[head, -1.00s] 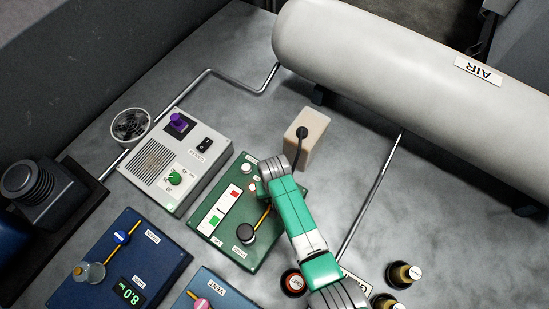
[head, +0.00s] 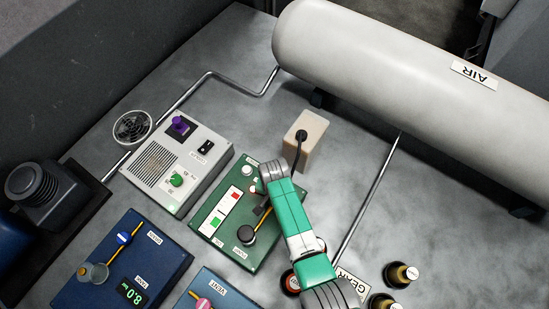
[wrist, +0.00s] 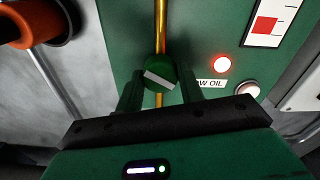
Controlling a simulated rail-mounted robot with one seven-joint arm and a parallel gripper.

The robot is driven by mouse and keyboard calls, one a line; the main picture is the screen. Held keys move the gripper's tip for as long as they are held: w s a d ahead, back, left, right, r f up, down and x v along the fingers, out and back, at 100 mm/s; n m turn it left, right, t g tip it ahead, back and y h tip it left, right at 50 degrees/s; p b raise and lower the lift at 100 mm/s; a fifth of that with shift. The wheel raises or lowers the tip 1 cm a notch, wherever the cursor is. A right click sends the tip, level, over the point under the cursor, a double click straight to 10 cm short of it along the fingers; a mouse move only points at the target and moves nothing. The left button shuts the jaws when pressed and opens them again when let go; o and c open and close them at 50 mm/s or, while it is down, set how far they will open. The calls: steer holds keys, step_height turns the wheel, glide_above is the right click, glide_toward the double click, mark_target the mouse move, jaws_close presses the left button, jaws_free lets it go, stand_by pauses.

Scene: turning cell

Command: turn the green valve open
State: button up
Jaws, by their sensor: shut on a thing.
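The green valve (wrist: 158,68) is a round green knob with a pale stripe across it, set on a yellow pipe (wrist: 160,22) that runs over the dark green panel (head: 213,228). In the wrist view my gripper (wrist: 158,92) is shut on the valve, one finger on each side. The pale stripe lies slightly tilted across the pipe's line. In the head view my arm hides the valve, and only a dark part of my gripper shows above the panel.
A red lamp (wrist: 222,64) glows on the panel beside a white button (wrist: 247,89). A black round knob (head: 247,234) stands near the panel's front. A grey box (head: 150,160) with another green knob (head: 176,180) is left. Brown bottles (head: 402,274) stand at right.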

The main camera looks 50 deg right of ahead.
steer(key=m+p, duration=0.1)
steer(key=m, duration=0.5)
steer(key=shift+m, duration=0.3)
steer(key=m, duration=0.4)
steer(key=shift+m, duration=0.7)
steer(key=o, duration=1)
steer(key=shift+r, duration=0.15)
step_height(320, 180, up, 8)
steer(key=shift+f+p, duration=0.2)
steer(key=shift+p, duration=1)
